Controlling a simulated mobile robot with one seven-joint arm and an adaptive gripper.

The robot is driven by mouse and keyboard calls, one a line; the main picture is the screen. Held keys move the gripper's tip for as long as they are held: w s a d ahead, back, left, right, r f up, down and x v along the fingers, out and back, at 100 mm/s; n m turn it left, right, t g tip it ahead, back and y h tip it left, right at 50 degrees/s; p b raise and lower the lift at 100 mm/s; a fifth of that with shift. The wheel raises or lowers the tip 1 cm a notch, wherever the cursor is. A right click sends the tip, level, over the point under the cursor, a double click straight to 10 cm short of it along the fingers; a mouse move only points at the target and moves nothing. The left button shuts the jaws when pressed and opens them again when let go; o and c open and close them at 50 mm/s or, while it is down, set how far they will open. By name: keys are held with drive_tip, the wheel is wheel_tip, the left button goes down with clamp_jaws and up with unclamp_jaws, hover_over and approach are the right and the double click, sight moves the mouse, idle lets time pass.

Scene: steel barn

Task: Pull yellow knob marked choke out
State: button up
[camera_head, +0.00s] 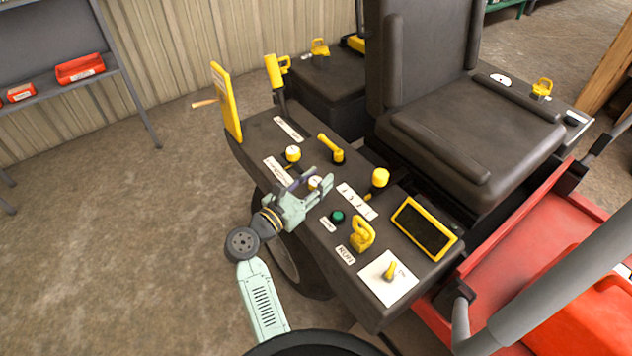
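My gripper (318,184) is over the left part of the dark control panel (262,137), with its fingers pointing right. A small yellow knob with a pale face (315,182) shows at the fingertips, partly hidden by them. I cannot tell whether the fingers touch it or grip it. Another yellow knob with a white marked face (293,153) stands just behind and left of the fingers, apart from them. The lettering on both knobs is too small to read, so I cannot tell which is marked choke.
Near the gripper are a yellow lever (333,147), a round-topped yellow knob (380,178), a green button (337,216), a yellow handle (362,235) and a yellow-framed screen (424,228). A black seat (470,125) stands behind. Open floor (130,240) lies left.

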drive_tip(key=o, duration=0.4)
drive_tip(key=shift+f, duration=0.1)
drive_tip(key=v, duration=1.2)
